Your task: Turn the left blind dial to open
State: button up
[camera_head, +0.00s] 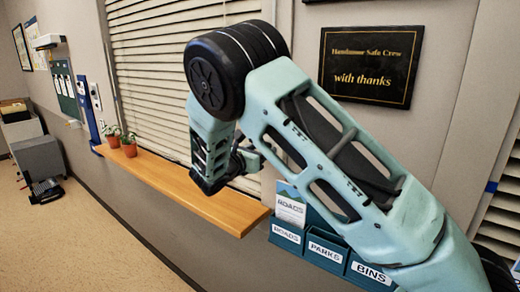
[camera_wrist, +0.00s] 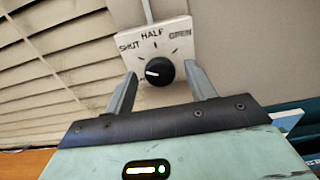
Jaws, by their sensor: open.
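The blind dial (camera_wrist: 160,72) is a round black knob with a white pointer line. It sits on a cream plate (camera_wrist: 180,36) marked SHUT, HALF and OPEN. The pointer line points left, toward the SHUT side. My gripper (camera_wrist: 161,76) is open in the wrist view, with one finger on each side of the dial. I cannot tell whether either finger touches it. In the head view my arm hides the dial and most of my gripper. The slatted blind (camera_head: 160,70) hangs left of my arm, and its slats look closed.
A wooden sill (camera_head: 185,192) runs below the blind, with potted plants (camera_head: 129,146) at its far end. Teal leaflet holders (camera_head: 325,250) marked ROADS, PARKS and BINS hang below my arm. A black plaque (camera_head: 369,66) hangs above it.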

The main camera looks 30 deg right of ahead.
jog(key=shift+c, duration=0.3)
jog(key=c, duration=0.9)
